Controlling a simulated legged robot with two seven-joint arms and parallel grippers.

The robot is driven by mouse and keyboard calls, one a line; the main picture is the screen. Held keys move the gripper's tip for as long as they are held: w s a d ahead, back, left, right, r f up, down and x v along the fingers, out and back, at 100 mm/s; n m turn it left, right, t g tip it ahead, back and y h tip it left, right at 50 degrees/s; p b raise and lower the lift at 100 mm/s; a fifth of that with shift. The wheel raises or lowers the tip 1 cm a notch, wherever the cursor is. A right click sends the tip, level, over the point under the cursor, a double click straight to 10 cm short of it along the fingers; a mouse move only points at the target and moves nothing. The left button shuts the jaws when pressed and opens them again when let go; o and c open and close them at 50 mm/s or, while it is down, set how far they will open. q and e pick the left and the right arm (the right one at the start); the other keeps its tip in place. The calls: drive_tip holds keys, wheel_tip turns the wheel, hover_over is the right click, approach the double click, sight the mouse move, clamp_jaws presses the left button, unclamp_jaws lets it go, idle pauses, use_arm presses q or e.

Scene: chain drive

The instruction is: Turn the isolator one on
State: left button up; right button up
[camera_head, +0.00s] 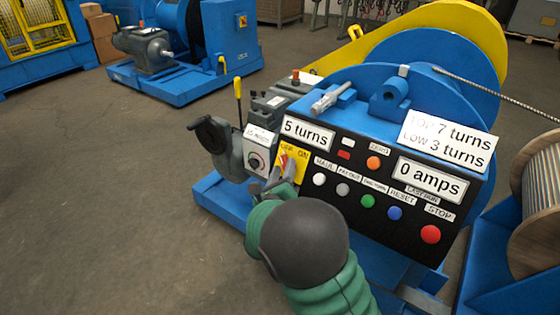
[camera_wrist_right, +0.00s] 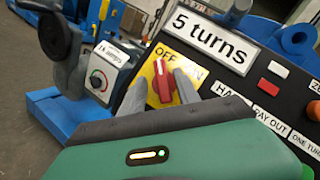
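The isolator is a red rotary knob (camera_wrist_right: 162,84) on a yellow plate (camera_wrist_right: 154,68) marked OFF and ON. Its handle stands near upright, its top leaning slightly toward OFF. In the head view the yellow plate (camera_head: 301,157) sits at the left end of the black control panel, partly hidden by my right gripper (camera_head: 283,180). In the right wrist view my right gripper (camera_wrist_right: 160,84) has one grey finger on each side of the knob, parted. I cannot tell whether they touch it. My left gripper is not in view.
The black panel (camera_head: 340,203) has several buttons, including a red stop button (camera_head: 430,234), right of my gripper. Its displays read 5 turns and 0 amps. A grey box with a dial (camera_head: 257,160) and a black-handled crank (camera_head: 212,133) stand close on the left. Open floor (camera_head: 90,190) lies left.

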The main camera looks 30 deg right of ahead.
drive_tip(key=shift+w+d, duration=0.15)
drive_tip(key=shift+d, duration=0.3)
drive_tip(key=shift+a+r, duration=0.25)
drive_tip(key=shift+a, duration=0.25)
drive_tip(key=shift+c, duration=2.4)
drive_tip(key=shift+d, duration=0.25)
clamp_jaws()
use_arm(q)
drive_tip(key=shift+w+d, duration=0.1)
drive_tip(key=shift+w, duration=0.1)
use_arm(e)
drive_tip(key=shift+f, duration=0.1)
drive_tip(key=shift+a, duration=0.1)
